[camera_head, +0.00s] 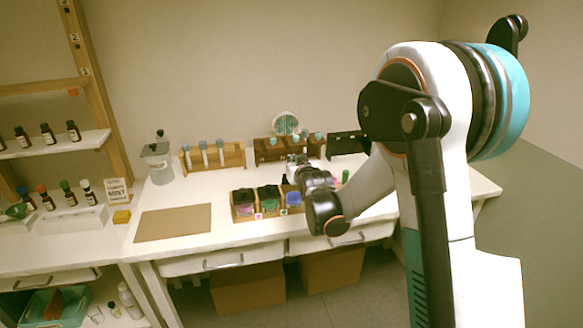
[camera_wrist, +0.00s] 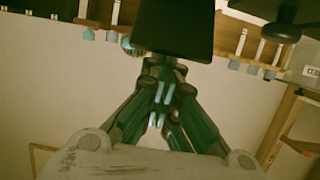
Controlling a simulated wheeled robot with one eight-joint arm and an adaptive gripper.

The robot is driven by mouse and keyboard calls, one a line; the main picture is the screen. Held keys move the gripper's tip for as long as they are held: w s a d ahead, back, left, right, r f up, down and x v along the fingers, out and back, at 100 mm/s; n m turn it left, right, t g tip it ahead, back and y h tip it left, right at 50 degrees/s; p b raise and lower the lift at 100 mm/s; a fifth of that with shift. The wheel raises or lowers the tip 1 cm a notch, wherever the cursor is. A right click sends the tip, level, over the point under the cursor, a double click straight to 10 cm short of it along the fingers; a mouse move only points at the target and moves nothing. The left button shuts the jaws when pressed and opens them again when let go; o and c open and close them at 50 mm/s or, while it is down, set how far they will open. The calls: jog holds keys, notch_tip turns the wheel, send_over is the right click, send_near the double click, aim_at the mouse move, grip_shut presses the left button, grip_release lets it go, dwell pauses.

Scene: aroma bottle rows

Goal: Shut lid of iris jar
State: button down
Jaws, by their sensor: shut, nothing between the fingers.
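A wooden holder (camera_head: 238,219) on the white table carries jars in a row: one with pink-purple contents (camera_head: 244,207), one with green contents (camera_head: 268,203) and a blue one (camera_head: 293,199). The labels are too small to read, so I cannot tell which is iris. The pink-purple and green jars have dark tops. My gripper (camera_head: 297,164) is above and behind the blue jar's end of the row. In the wrist view my gripper (camera_wrist: 160,95) is shut and empty. A dark flat panel (camera_wrist: 175,25) lies close beyond the fingertips; I cannot tell whether it is a lid.
Wooden racks with vials stand behind, one at centre-left (camera_head: 213,157) and one (camera_head: 275,152) behind my gripper. A black rack (camera_head: 347,143) is to the right. A grey lidded container (camera_head: 158,164) stands at left. A brown mat (camera_head: 173,223) lies bare on the table.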

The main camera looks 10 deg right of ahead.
jog(key=shift+s+f, duration=0.3)
jog(key=shift+s, duration=0.25)
jog(key=s+f+b, duration=0.4)
jog(key=s+f, duration=0.1)
jog(key=shift+s+b, duration=0.2)
jog(key=shift+b, duration=0.15)
jog(key=shift+f, duration=0.1)
dwell(0.4)
